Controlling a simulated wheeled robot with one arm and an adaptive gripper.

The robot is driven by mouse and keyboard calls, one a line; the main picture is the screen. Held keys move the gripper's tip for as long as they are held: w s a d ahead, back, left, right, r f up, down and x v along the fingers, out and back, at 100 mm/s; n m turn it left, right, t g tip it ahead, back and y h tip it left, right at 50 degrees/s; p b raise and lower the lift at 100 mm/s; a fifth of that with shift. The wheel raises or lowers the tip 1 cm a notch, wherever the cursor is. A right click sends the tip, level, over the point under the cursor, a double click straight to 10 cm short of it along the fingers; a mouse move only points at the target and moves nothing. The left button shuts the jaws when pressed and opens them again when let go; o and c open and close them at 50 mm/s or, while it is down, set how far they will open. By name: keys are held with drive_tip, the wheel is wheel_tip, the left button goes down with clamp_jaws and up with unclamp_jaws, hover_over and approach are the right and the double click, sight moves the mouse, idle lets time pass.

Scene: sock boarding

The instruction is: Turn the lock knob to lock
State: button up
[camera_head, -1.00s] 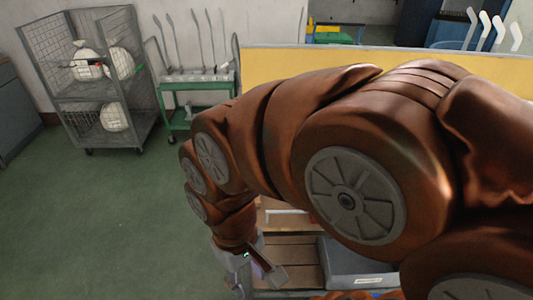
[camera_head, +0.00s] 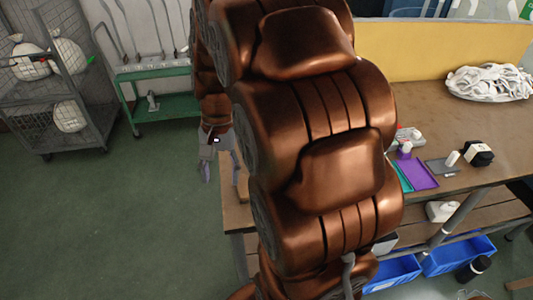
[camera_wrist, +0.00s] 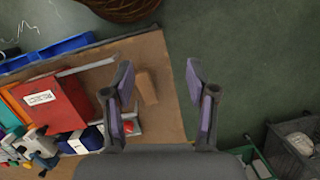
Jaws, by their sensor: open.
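No lock knob can be made out in either view. My gripper (camera_wrist: 160,80) is open and empty in the wrist view, its two purple-padded fingers spread apart. It hangs over the edge of a brown workbench (camera_wrist: 165,60), with green floor on its right. A tan block (camera_wrist: 147,90) shows just beside the left finger. In the head view, my gripper (camera_head: 212,155) is small and partly hidden by my arm, left of the bench.
A red box (camera_wrist: 52,105) and a dark blue object (camera_wrist: 80,141) lie on the bench. In the head view, a green cart (camera_head: 160,108), a wire cage cart (camera_head: 20,105) and a pile of white socks (camera_head: 490,80) stand around. The left floor is free.

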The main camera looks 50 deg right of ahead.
drive_tip(key=w+d+f+m+t, duration=0.1)
drive_tip(key=w+d+f+m, duration=0.1)
drive_tip(key=d, duration=0.6)
drive_tip(key=w+d+f+m+t+y, duration=0.1)
drive_tip(key=w+d+f+m, duration=0.1)
drive_tip(key=d+m, duration=0.3)
drive_tip(key=w+d+f+m+y, duration=0.1)
drive_tip(key=d+f+m, duration=0.3)
drive_tip(key=d, duration=0.9)
drive_tip(key=shift+w+d+f+t, duration=0.1)
drive_tip(key=shift+w+t, duration=0.1)
drive_tip(key=shift+w, duration=0.2)
drive_tip(key=shift+w+d+f+t, duration=0.1)
drive_tip(key=shift+w+t, duration=0.1)
drive_tip(key=shift+w, duration=0.2)
drive_tip(key=shift+p+x, duration=0.7)
drive_tip(key=shift+x, duration=3.2)
drive_tip(key=shift+c, duration=0.4)
clamp_jaws()
